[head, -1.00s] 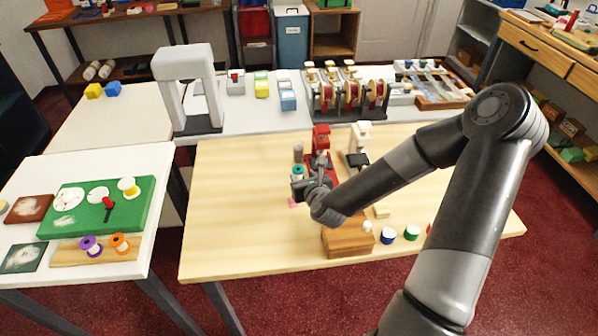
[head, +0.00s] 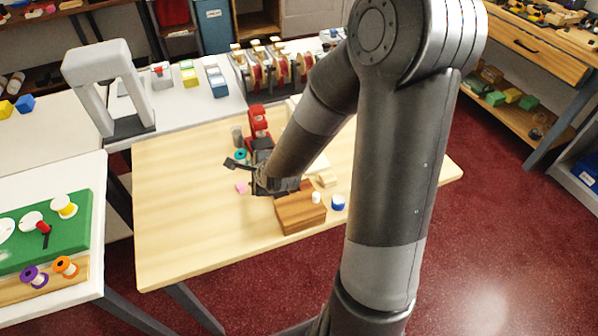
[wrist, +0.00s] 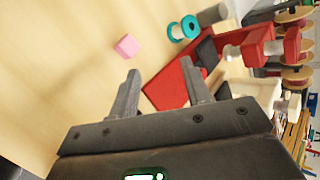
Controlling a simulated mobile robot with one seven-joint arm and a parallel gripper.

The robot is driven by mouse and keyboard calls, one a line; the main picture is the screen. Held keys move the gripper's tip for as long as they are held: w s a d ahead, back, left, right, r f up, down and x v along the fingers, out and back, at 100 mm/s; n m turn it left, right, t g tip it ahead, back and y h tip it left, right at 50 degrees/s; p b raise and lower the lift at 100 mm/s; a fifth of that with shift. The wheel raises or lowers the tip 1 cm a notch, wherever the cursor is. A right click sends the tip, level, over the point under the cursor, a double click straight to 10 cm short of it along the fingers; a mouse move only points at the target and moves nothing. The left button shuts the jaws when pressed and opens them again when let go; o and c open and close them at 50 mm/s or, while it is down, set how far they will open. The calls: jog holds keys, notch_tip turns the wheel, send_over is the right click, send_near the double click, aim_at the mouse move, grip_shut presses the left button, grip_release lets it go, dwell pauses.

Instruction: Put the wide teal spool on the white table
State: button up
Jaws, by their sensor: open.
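The teal spool (head: 240,155) stands on the wooden table (head: 180,200), beside a grey cylinder (head: 237,135) and left of a red machine (head: 259,121). In the wrist view the teal spool (wrist: 175,32) shows two teal flanges and a pale core, beyond my fingertips and clear of them. My gripper (head: 237,164) is open and empty, just in front of the spool in the head view; it also shows in the wrist view (wrist: 160,69). A white table (head: 95,175) stands at the left, and another white top (head: 50,130) lies behind it.
A pink cube (head: 241,187) lies near my gripper. A wooden block (head: 300,212) and a blue spool (head: 338,202) are at the front right. The left white table carries a green board (head: 80,212) with several spools. A grey arch (head: 105,85) stands behind.

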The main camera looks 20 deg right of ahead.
jog(key=s+d+r+n+g+h, duration=0.1)
jog(key=s+d+r+n, duration=0.1)
jog(key=s+r+n, duration=0.8)
jog(key=s+d+r+n+g+h, duration=0.1)
jog(key=s+r+n+g, duration=0.1)
jog(key=s+r+n, duration=0.8)
notch_tip(320, 180, up, 3)
jog(key=s, duration=0.2)
jog(key=shift+s+d, duration=0.3)
jog(key=shift+d, duration=0.1)
jog(key=shift+o, duration=0.4)
jog(key=shift+s+g, duration=0.3)
jog(key=shift+s, duration=0.15)
